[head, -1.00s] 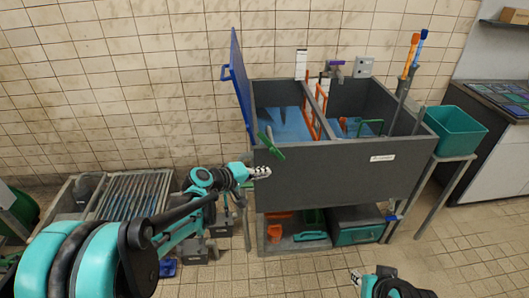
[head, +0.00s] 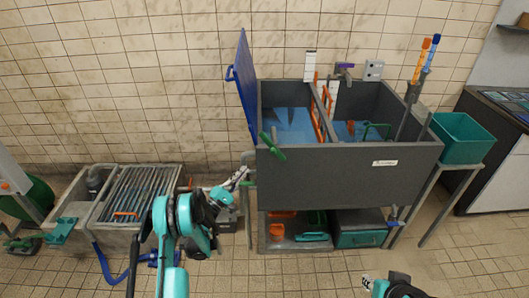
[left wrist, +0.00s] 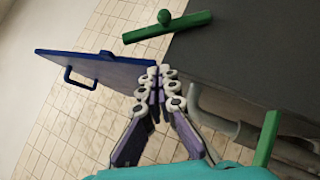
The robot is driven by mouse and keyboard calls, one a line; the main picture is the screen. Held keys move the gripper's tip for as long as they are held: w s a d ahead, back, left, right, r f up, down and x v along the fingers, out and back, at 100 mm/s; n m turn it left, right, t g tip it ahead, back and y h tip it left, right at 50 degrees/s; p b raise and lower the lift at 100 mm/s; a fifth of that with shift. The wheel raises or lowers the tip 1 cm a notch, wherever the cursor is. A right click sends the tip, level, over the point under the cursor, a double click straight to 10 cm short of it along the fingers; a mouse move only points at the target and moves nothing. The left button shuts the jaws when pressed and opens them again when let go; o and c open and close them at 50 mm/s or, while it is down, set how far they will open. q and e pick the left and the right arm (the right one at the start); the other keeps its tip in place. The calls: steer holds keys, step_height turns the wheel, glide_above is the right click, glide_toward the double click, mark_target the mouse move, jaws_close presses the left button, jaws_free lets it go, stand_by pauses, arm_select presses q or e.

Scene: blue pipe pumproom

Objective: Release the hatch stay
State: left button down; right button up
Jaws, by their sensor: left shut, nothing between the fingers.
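The blue hatch (head: 243,85) stands raised at the left end of the grey double basin (head: 345,180); in the left wrist view the hatch (left wrist: 95,68) shows its handle. A green bar with a round knob (head: 271,146) sits at the basin's front left corner; it also shows in the left wrist view (left wrist: 168,28). I cannot tell whether it is the hatch stay. My left gripper (head: 242,173) is shut and empty, below and left of that bar and apart from it. It also shows in the left wrist view (left wrist: 160,70). My right gripper (head: 367,282) is partly visible at the bottom, its jaws unclear.
A lower grey trough with a grating (head: 135,197) stands at the left. A teal bin (head: 461,138) stands on a frame at the right. A shelf with a teal crate (head: 358,236) is under the basin. The floor right of the shelf is open.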

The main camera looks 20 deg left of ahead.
mark_target(267, 144)
arm_select(q)
steer(key=shift+s+a+f+n+t, duration=0.4)
steer(key=shift+a+f, duration=0.1)
steer(key=shift+f, duration=0.1)
steer(key=shift+w+d, duration=0.1)
steer(key=b+x, duration=0.1)
steer(key=x, duration=0.3)
steer(key=d+b+x, duration=0.1)
steer(key=x, duration=0.3)
steer(key=s+b+x, duration=0.1)
steer(key=x, duration=0.3)
steer(key=shift+d+r+b, duration=0.2)
steer(key=shift+r+b, duration=0.05)
steer(key=shift+b, duration=0.1)
steer(key=shift+w+d+r, duration=0.15)
steer(key=shift+d+r, duration=0.25)
steer(key=shift+d, duration=0.05)
steer(key=shift+r, duration=0.1)
steer(key=shift+d+r+m+g+p, duration=0.25)
steer(key=shift+m+g+p, duration=0.2)
steer(key=shift+m+g, duration=0.35)
steer(key=shift+r+m, duration=0.1)
steer(key=shift+m, duration=0.2)
